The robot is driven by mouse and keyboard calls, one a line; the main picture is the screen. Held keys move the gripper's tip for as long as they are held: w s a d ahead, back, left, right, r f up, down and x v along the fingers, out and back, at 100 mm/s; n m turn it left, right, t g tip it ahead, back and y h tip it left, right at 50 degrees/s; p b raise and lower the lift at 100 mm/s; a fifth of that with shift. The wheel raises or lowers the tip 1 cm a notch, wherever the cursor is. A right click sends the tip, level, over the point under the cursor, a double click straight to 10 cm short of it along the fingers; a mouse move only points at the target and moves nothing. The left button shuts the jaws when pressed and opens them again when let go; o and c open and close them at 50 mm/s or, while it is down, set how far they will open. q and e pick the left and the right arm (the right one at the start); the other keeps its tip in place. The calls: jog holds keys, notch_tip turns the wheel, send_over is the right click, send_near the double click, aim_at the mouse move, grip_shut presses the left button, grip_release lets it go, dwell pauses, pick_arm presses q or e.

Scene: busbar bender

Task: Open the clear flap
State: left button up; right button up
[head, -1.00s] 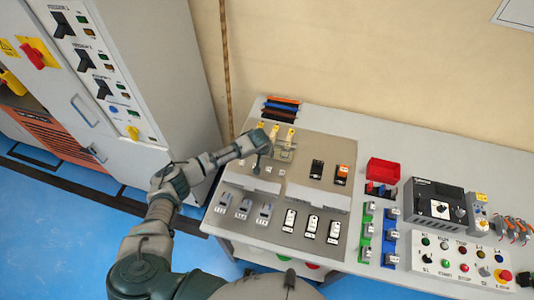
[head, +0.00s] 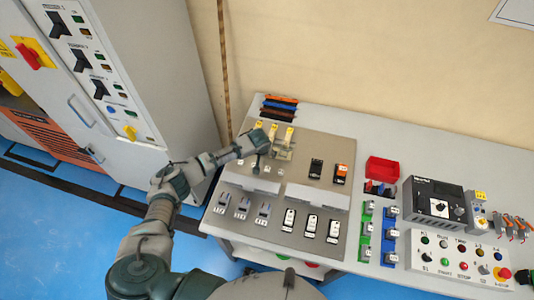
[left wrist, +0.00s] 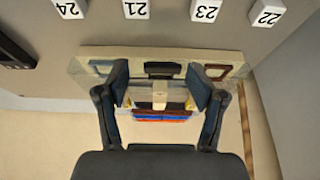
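The clear flap (left wrist: 165,54) is a see-through sheet over a row of fuse-like parts at the back left of the bench panel. In the head view it shows faintly (head: 283,153) below the yellow-topped parts (head: 273,131). My left gripper (left wrist: 157,82) points at this row from above, its two fingers apart. A small pale block (left wrist: 160,95) shows between the fingertips. In the head view the left gripper (head: 261,138) partly covers the row. I cannot tell whether the fingers touch the flap. My right gripper is not in view.
White numbered blocks (left wrist: 206,10) stand along the panel near the gripper. Dark and orange bars (head: 280,106) lie behind the row. Switches (head: 312,227), a red bin (head: 382,169) and a control box (head: 461,257) are further right. A grey cabinet (head: 165,70) stands left.

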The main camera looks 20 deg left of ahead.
pick_arm(q)
jog(key=shift+s+a+r, duration=0.25)
jog(key=shift+a+r, duration=0.25)
jog(key=v, duration=1)
jog(key=shift+r, duration=0.3)
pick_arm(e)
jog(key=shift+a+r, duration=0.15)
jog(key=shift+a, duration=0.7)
pick_arm(q)
jog(key=shift+s+d, duration=0.15)
